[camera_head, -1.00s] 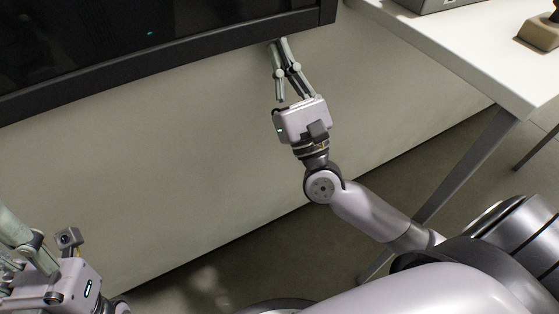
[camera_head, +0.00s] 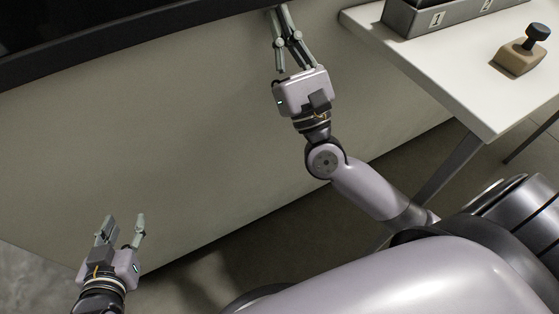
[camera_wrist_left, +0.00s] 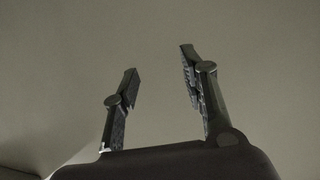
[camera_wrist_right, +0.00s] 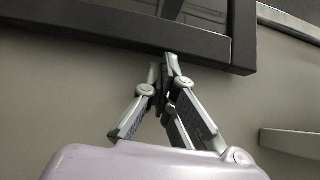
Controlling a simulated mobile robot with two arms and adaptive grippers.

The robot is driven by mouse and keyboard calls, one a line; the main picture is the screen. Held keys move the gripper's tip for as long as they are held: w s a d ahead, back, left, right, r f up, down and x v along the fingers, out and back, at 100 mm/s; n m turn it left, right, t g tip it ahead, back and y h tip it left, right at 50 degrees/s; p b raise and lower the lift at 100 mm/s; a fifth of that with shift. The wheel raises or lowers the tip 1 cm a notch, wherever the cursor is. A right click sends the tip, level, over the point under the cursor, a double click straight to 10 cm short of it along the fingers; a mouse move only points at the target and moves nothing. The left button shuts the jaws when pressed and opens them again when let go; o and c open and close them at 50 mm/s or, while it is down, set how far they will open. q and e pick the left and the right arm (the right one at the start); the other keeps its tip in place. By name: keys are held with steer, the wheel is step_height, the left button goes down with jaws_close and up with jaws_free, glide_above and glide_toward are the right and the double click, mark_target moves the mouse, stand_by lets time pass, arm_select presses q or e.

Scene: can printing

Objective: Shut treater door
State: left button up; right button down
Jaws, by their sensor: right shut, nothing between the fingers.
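The treater door (camera_head: 100,44) shows as a dark panel with a thick black frame along the top left of the head view. In the right wrist view its black frame (camera_wrist_right: 150,32) crosses the top, with its corner at right. My right gripper (camera_head: 279,10) is shut and empty, its fingertips at the door's lower edge near that corner. In the right wrist view the fingertips (camera_wrist_right: 169,57) overlap the frame's lower edge; I cannot tell whether they touch it. My left gripper (camera_head: 124,218) is open and empty, low at the left in front of the pale machine wall; its fingers (camera_wrist_left: 158,62) stand apart.
A white table (camera_head: 440,70) stands at the right, close to my right arm. On it are a grey box (camera_head: 440,14) with numbered labels and a brown block with a dark knob (camera_head: 522,52). The pale wall (camera_head: 180,130) below the door is bare.

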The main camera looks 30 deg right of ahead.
mark_target(279, 3)
step_height(279, 3, up, 3)
steer(key=shift+r+p, duration=0.1)
steer(key=shift+p, duration=0.9)
arm_select(q)
steer(key=s+a+f+g+y+p, duration=0.1)
steer(key=s+a+f+g+p, duration=0.2)
steer(key=s, duration=0.4)
steer(key=s+a+f+g+y, duration=0.1)
steer(key=s+a+f+g, duration=0.15)
steer(key=s+g, duration=0.4)
arm_select(e)
step_height(279, 3, up, 4)
steer(key=shift+f, duration=0.25)
step_height(279, 3, up, 4)
steer(key=p, duration=0.3)
steer(key=shift+f, duration=0.15)
arm_select(q)
step_height(279, 3, down, 13)
steer(key=d, duration=0.1)
steer(key=shift+w, duration=0.45)
arm_select(e)
steer(key=shift+d+r, duration=0.1)
steer(key=shift+r, duration=0.1)
steer(key=shift+s, duration=0.1)
